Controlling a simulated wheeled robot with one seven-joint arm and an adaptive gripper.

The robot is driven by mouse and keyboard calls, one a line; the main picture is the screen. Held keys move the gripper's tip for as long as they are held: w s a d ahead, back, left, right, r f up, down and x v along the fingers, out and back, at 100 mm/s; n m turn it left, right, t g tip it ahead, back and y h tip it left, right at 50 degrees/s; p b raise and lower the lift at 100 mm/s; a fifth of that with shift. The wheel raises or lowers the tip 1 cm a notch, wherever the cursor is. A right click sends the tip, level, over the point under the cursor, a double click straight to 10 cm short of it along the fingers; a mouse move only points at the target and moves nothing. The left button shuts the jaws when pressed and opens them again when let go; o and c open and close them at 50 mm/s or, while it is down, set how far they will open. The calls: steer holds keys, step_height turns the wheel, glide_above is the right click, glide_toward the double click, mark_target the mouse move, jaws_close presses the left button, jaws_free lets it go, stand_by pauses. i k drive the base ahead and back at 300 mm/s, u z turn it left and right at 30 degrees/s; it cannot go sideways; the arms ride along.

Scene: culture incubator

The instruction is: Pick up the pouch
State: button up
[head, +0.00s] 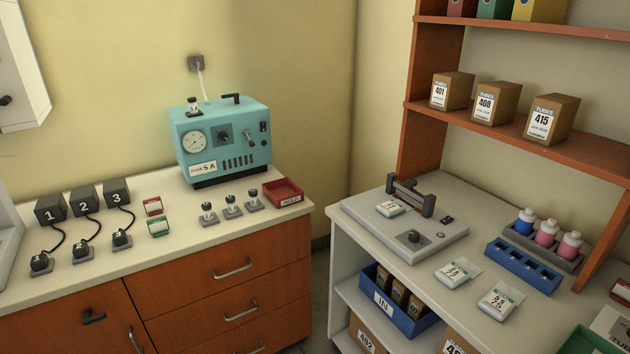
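Several pouch-like white packets with printed labels are on the right bench. One small packet (391,208) lies on the flat grey device (375,232), in front of its dark raised bar (411,196). A second packet (457,273) lies on the bench top right of the device. A third packet (501,300) lies nearer the front edge. I cannot tell which one the task names. My gripper is not in view.
A blue rack (522,268) and several capped bottles in a grey holder (545,246) stand behind the packets. An orange shelf (590,152) with brown boxes rises above. A teal machine (222,140) stands on the left counter (180,258).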

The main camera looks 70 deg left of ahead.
mark_target(391, 207)
steer(key=u, duration=1.8)
